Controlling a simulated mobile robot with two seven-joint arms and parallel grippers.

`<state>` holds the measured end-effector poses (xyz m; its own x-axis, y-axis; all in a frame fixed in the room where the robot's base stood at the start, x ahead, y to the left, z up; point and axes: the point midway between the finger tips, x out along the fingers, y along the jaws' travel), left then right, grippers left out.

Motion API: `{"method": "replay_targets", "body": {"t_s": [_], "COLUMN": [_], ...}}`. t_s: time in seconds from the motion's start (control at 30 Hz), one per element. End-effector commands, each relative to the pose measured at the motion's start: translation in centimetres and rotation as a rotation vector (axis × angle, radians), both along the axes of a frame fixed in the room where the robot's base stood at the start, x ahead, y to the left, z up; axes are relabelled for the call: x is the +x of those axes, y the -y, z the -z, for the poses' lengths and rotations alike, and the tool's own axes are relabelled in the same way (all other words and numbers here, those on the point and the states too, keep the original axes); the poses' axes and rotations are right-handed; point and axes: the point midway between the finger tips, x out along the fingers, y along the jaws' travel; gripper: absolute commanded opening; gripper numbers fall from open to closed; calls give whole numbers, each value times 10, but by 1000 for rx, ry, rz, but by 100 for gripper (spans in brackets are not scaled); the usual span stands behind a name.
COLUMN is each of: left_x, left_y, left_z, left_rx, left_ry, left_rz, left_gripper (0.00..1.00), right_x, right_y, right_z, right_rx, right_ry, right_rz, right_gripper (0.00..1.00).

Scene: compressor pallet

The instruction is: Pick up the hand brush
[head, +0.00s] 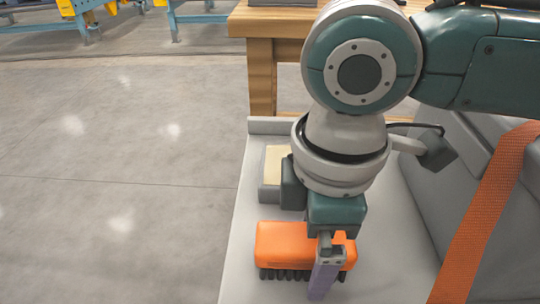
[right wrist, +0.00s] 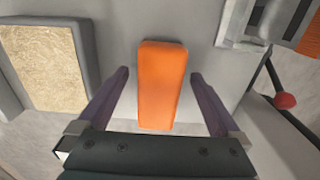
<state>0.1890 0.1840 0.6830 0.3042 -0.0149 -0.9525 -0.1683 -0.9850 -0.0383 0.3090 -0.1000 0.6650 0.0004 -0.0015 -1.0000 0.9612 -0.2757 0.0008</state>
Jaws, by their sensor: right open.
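The hand brush (head: 285,243) has an orange back and dark bristles underneath. It lies bristles down on a light grey surface (head: 240,270) in the head view. My right gripper (head: 326,278) is over the brush, and one finger hides part of its right end. In the right wrist view the brush (right wrist: 162,85) is between the two open, purple-grey fingers of my right gripper (right wrist: 164,85), with a gap on each side. I cannot tell how far above the surface the fingertips are. My left gripper is not in view.
A grey block with a pale yellow top (head: 276,166) stands behind the brush and also shows in the right wrist view (right wrist: 48,70). A large grey body with an orange strap (head: 487,205) is at right. A wooden table (head: 262,70) stands behind. Open floor is at left.

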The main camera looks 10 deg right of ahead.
Motion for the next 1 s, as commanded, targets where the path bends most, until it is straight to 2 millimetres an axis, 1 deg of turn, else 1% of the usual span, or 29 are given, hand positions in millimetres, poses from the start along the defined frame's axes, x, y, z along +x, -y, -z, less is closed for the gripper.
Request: {"method": "replay_targets", "body": {"t_s": [0.07, 0.9, 0.93, 1.0], "left_x": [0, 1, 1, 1], "left_y": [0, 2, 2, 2], "left_z": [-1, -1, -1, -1], "left_rx": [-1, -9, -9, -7], "left_ry": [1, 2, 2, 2], "left_rz": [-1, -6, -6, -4], "left_gripper": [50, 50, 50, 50], "right_x": [0, 0, 0, 0], "right_y": [0, 0, 0, 0], "right_z": [-1, -1, -1, -1], "right_rx": [0, 1, 1, 1], "right_ry": [0, 0, 0, 0], "right_rz": [0, 0, 0, 0], "right_gripper": [100, 6, 2, 2]}}
